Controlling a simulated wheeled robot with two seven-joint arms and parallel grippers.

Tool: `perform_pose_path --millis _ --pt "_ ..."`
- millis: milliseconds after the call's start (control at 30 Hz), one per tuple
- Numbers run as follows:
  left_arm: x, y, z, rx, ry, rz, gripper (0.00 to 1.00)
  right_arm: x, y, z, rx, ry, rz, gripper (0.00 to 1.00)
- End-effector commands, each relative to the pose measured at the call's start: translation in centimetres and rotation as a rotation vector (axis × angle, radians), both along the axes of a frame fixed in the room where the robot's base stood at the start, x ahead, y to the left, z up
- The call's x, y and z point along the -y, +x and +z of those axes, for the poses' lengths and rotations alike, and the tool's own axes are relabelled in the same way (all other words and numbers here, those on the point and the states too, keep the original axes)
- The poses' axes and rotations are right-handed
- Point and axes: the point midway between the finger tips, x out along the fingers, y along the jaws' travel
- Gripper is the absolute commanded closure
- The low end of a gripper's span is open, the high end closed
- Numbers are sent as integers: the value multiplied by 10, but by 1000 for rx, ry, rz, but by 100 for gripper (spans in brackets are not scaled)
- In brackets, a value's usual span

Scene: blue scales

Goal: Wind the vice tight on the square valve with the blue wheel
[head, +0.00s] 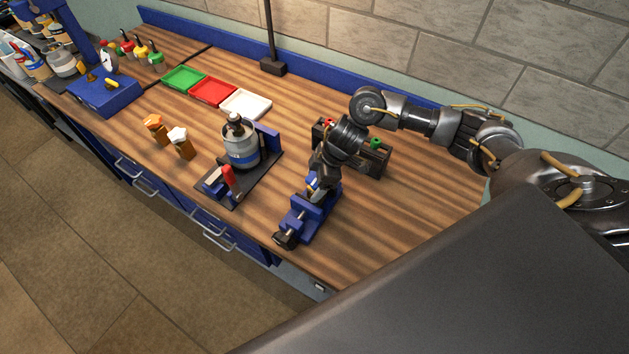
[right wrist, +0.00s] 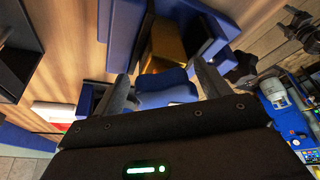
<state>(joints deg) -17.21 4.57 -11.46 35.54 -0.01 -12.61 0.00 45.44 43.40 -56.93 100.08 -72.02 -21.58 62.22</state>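The blue vice (head: 308,214) stands near the front edge of the wooden bench. My right gripper (head: 317,180) reaches down to it from above and hides part of it. In the right wrist view, a brass-coloured square valve (right wrist: 168,43) sits between the vice's blue jaws (right wrist: 124,35). The blue wheel (right wrist: 165,90) lies between the two fingers of my right gripper (right wrist: 162,72). The fingers stand apart on either side of the wheel, and I cannot tell whether they touch it. My left gripper is not in view.
A dark fixture with a grey cylinder (head: 241,148) and a red-handled clamp (head: 229,176) stands left of the vice. A dark rack (head: 372,161) stands behind my right wrist. Green, red and white trays (head: 243,105) lie farther back. The bench right of the vice is clear.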

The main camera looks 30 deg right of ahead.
Motion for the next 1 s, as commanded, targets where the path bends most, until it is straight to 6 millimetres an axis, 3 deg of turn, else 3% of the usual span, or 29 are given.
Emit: perform_pose_path --millis 367,833,1000 --pt "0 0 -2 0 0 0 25 0 0 5 3 4 2 21" --pt "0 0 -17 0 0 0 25 31 -13 82 6 1 1 21" --pt "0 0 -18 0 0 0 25 37 -16 97 3 1 1 21"
